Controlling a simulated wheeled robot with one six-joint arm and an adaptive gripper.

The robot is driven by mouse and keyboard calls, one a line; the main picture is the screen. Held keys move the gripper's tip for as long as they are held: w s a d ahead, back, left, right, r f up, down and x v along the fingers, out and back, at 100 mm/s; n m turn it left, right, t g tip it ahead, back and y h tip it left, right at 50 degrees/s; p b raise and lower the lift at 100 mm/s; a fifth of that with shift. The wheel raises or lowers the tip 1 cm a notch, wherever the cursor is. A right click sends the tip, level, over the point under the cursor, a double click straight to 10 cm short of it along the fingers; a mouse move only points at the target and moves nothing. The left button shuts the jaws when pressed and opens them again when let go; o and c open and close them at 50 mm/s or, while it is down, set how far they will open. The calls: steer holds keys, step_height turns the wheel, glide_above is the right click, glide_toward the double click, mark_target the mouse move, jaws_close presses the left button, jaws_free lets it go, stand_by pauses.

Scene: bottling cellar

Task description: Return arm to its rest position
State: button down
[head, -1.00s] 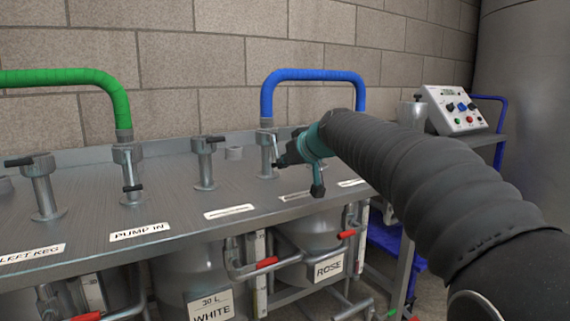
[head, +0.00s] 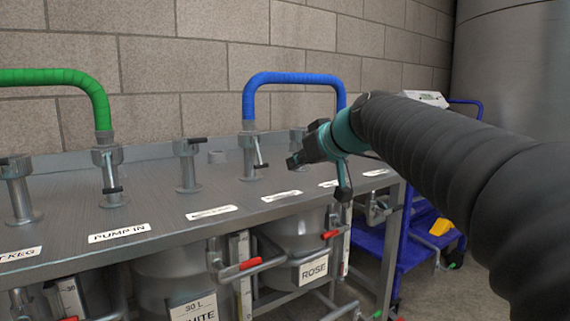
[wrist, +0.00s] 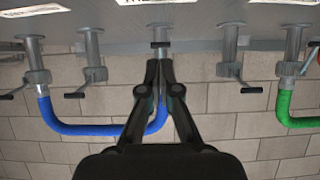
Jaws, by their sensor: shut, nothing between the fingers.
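My gripper (head: 296,160) is at the end of my dark sleeved arm, above the steel bench top in the head view. My arm reaches in from the right and hides part of the bench's far right end.
A blue hose (head: 292,77) and a green hose (head: 62,77) arch over valve posts on the steel bench (head: 150,205). Red-handled levers (head: 240,267) stick out below its front edge. A blue cart (head: 375,243) stands at right, a large tank (head: 510,65) behind.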

steer(key=s+d+f+m+g+h+p, duration=0.1)
steer(key=s+d+f+m+g+h, duration=0.15)
steer(key=s+f, duration=0.35)
steer(key=s+d+f+m+g+h+p, duration=0.1)
steer(key=s+d+f+m, duration=0.25)
steer(key=f, duration=0.55)
steer(key=s+d+f+h+p, duration=0.2)
steer(key=s+d+p, duration=0.2)
steer(key=s, duration=0.6)
steer(key=s+d+f+m+g+h+p, duration=0.1)
steer(key=s+d+f+p, duration=0.1)
steer(key=s, duration=0.9)
steer(key=shift+d+f+h+p, duration=0.2)
steer(key=shift+d+h+p, duration=0.15)
steer(key=shift+d+p, duration=0.6)
